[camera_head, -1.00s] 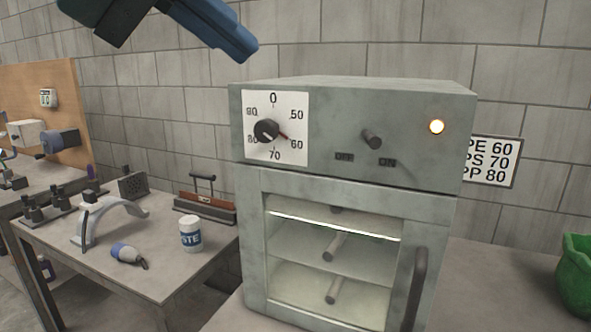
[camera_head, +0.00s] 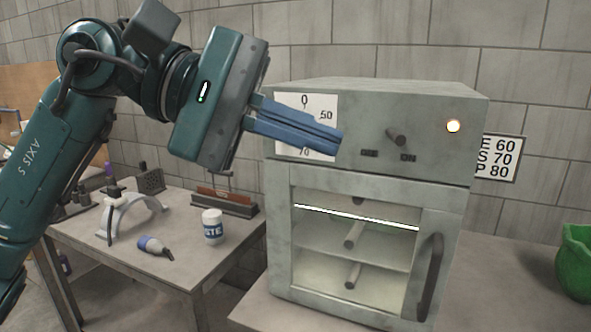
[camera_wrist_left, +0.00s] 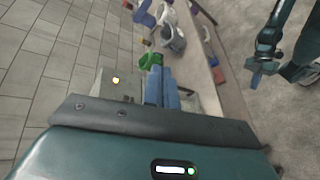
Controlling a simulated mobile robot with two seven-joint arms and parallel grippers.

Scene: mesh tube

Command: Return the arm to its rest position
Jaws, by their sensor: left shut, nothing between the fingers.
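My left gripper (camera_head: 338,143) is shut and empty. Its blue fingers point right in front of the upper left of the grey oven (camera_head: 368,182) and cover much of the dial plate (camera_head: 305,101); the dial knob is hidden. The blue fingers also show in the left wrist view (camera_wrist_left: 162,88). My left arm (camera_head: 60,160) comes in from the left, raised and bent. In the left wrist view another arm, which looks like my right one (camera_wrist_left: 268,50), shows at the upper right; its jaws are too small to read.
The oven's switch (camera_head: 396,137) and lit lamp (camera_head: 453,126) are uncovered. Its door (camera_head: 432,275) looks shut. A white jar (camera_head: 212,227) and a blue-ended tool (camera_head: 155,246) rest on the left table (camera_head: 185,272). A green bag (camera_head: 577,262) stands at right. A sign (camera_head: 498,158) hangs behind.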

